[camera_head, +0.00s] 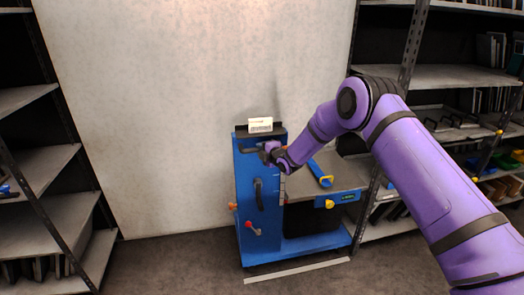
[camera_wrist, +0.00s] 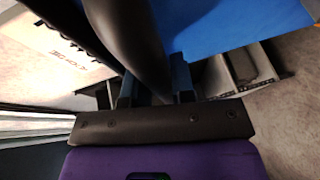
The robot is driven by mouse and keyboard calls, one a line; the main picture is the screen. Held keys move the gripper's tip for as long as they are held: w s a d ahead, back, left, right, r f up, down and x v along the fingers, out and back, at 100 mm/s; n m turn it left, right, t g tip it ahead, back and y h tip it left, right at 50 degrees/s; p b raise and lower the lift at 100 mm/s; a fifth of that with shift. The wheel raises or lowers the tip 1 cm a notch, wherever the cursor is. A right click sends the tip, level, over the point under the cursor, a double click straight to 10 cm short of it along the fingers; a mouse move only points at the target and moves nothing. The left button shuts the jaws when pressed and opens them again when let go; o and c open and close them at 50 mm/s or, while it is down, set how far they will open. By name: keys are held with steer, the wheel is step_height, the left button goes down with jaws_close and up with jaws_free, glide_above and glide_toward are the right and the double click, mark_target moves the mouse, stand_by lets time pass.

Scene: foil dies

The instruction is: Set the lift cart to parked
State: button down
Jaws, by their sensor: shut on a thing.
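The lift cart (camera_head: 246,172) is blue, with an upright column on the left and a flat grey bed (camera_head: 340,176) on the right. My gripper (camera_head: 270,150) is at the top of the column. In the wrist view its two fingers (camera_wrist: 154,88) are shut around a thick black curved bar (camera_wrist: 146,45) of the cart. The column's front has a black handle (camera_head: 258,194), a red-knobbed lever (camera_head: 250,226) and an orange knob (camera_head: 232,206). The held part is mostly hidden by my gripper in the head view.
A white label card (camera_head: 260,125) stands on top of the column. Shelving racks stand left (camera_head: 62,160) and right. A white strip (camera_head: 296,270) marks the floor before the cart.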

steer(key=shift+w+r, duration=0.15)
steer(key=shift+r, duration=0.05)
steer(key=c, duration=1)
jaws_free()
steer(key=shift+f, duration=0.15)
steer(key=v, duration=1)
steer(key=shift+s+d, duration=0.15)
steer(key=shift+s, duration=0.05)
